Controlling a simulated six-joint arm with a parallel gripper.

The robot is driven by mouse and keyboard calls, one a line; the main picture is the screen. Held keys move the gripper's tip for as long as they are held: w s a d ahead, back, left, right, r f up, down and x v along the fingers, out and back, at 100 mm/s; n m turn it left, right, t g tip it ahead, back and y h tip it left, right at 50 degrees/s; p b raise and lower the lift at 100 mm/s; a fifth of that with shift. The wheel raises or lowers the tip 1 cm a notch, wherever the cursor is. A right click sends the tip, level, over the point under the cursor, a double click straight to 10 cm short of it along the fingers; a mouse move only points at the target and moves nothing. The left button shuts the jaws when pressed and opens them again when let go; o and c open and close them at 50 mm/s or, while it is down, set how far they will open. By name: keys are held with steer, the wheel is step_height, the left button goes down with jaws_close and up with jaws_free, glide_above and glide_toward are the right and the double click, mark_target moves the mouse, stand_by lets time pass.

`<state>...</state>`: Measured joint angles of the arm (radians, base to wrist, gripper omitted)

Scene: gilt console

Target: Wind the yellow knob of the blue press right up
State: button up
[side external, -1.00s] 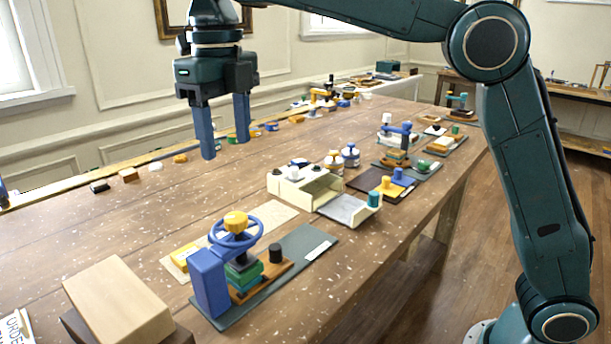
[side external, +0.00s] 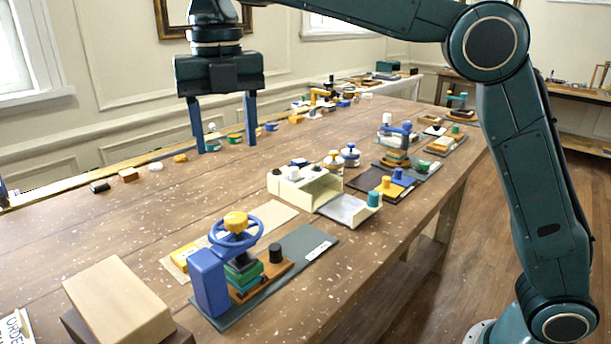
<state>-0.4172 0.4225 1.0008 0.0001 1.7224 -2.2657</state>
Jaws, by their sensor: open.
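The blue press (side external: 208,282) stands on a dark grey mat (side external: 318,243) at the front of the table. Its yellow knob (side external: 236,221) sits on top, at the centre of a blue ring wheel (side external: 259,237). Below the wheel, green and dark blocks (side external: 247,277) rest on an orange-brown base (side external: 277,270) with a black peg. My gripper (side external: 225,147) hangs above and behind the press in the picture, well clear of it. Its two blue fingers point down, wide apart, with nothing between them. How far the knob is wound cannot be told.
A tan box (side external: 118,300) stands left of the press at the front. A cream holder (side external: 300,186) and a brown mat with yellow and blue knobs (side external: 383,186) lie behind and right. Several small coloured pieces line the far edge. Bare table (side external: 150,220) lies left of the press.

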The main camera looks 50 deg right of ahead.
mark_target(236, 216)
steer(key=m, duration=2.8)
steer(key=shift+r+m, duration=0.35)
steer(key=shift+m, duration=0.05)
steer(key=shift+f, duration=0.15)
steer(key=shift+f, duration=6.8)
steer(key=c, duration=1)
